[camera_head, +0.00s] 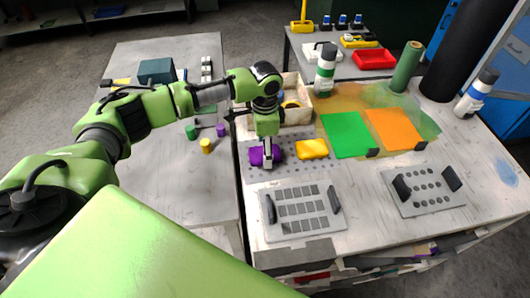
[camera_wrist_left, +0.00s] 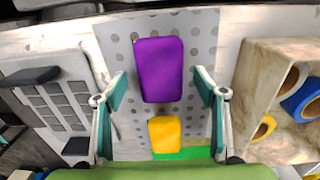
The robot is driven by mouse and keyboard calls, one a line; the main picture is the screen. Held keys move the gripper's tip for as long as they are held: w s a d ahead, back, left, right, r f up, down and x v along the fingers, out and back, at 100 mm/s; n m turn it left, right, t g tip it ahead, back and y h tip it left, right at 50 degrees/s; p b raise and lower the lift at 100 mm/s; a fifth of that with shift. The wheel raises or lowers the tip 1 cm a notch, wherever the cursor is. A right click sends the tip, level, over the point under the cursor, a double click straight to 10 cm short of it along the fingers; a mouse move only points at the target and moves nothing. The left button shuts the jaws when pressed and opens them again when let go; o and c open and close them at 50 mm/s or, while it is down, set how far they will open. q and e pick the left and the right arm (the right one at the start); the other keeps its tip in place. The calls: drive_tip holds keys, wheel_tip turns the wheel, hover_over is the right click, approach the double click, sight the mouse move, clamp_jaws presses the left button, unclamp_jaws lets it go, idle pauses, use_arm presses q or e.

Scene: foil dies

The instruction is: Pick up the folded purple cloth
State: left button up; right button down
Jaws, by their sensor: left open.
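The folded purple cloth (camera_head: 255,157) lies on a pale dotted mat (camera_head: 290,135) at the left part of the right-hand table. In the left wrist view the purple cloth (camera_wrist_left: 159,70) is a rounded block between my spread fingers, with a gap on each side. My left gripper (camera_head: 267,160) points down over the cloth and hides part of it. The left gripper (camera_wrist_left: 160,80) is open and empty. I cannot tell its exact height above the cloth. My right gripper is not in view.
A folded yellow cloth (camera_head: 313,149) lies just right of the purple one. A wooden box (camera_head: 299,113) stands behind the mat. A grey die plate with handles (camera_head: 300,211) lies in front, another (camera_head: 425,190) to the right. Green (camera_head: 347,135) and orange sheets (camera_head: 394,129) lie further right.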

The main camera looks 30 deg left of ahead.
use_arm(q)
drive_tip(key=shift+f, duration=0.35)
drive_tip(key=c, duration=1.2)
drive_tip(key=shift+r, duration=0.15)
drive_tip(key=shift+r, duration=0.2)
wheel_tip(320, 180, up, 2)
drive_tip(key=shift+w+b, duration=0.1)
drive_tip(key=shift+b, duration=0.2)
drive_tip(key=d+r+b, duration=0.1)
drive_tip(key=d+r, duration=0.2)
drive_tip(key=d, duration=0.1)
drive_tip(key=s+d+r+b, duration=0.1)
drive_tip(key=d+r, duration=0.3)
drive_tip(key=d, duration=0.1)
drive_tip(key=s+d+r+b, duration=0.1)
drive_tip(key=d+r, duration=0.2)
drive_tip(key=d, duration=0.1)
drive_tip(key=shift+s+d+r, duration=0.2)
drive_tip(key=shift+s+d, duration=0.05)
drive_tip(key=shift+d, duration=0.15)
drive_tip(key=shift+o, duration=0.5)
